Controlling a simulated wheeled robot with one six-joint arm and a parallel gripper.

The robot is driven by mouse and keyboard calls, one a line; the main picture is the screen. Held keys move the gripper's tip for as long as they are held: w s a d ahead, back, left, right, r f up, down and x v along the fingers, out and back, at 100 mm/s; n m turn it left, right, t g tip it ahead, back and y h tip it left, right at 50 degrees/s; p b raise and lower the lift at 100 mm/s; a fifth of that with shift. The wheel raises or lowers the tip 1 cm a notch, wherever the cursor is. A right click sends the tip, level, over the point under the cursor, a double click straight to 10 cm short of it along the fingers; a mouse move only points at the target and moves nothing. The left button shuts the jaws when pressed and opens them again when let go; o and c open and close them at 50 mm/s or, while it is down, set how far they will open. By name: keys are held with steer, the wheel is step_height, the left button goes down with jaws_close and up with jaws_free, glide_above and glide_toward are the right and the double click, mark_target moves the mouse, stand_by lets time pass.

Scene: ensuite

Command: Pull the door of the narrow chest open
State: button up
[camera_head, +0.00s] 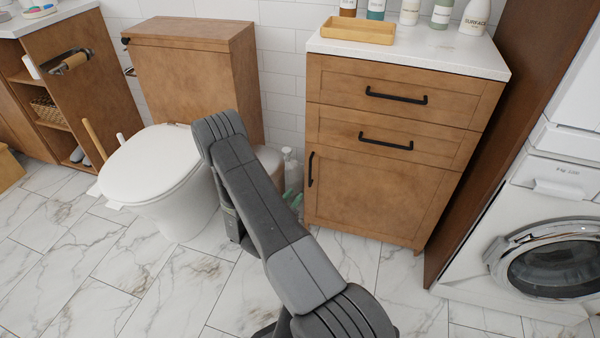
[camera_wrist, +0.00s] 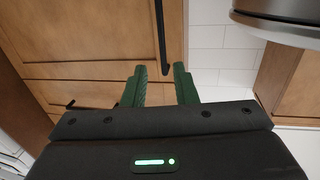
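The narrow chest (camera_head: 314,120) is wooden with a white top, two drawers and a door (camera_head: 375,195) below them. The door looks shut. Its black upright handle (camera_head: 310,170) is near the door's left edge. In the wrist view, which looks upside down, the door (camera_wrist: 80,30) is at the top and its handle (camera_wrist: 161,35) runs down toward my fingers. My gripper (camera_wrist: 162,72) has its green fingers apart, and the handle's end shows between the fingertips. I cannot tell whether they touch it. In the head view my green fingers (camera_head: 296,200) are just left of the door, partly hidden by my arm.
Black drawer handles (camera_head: 396,95) are above the door. A toilet (camera_head: 150,175) stands to the left and a washing machine (camera_head: 550,250) to the right. The marble floor (camera_head: 380,270) before the door is clear.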

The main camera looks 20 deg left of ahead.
mark_target(310, 174)
steer(key=b+x, duration=0.2)
steer(key=x, duration=1.1)
steer(key=shift+w+a+f, duration=0.1)
steer(key=shift+w+f, duration=0.05)
steer(key=shift+w, duration=0.1)
jaws_close()
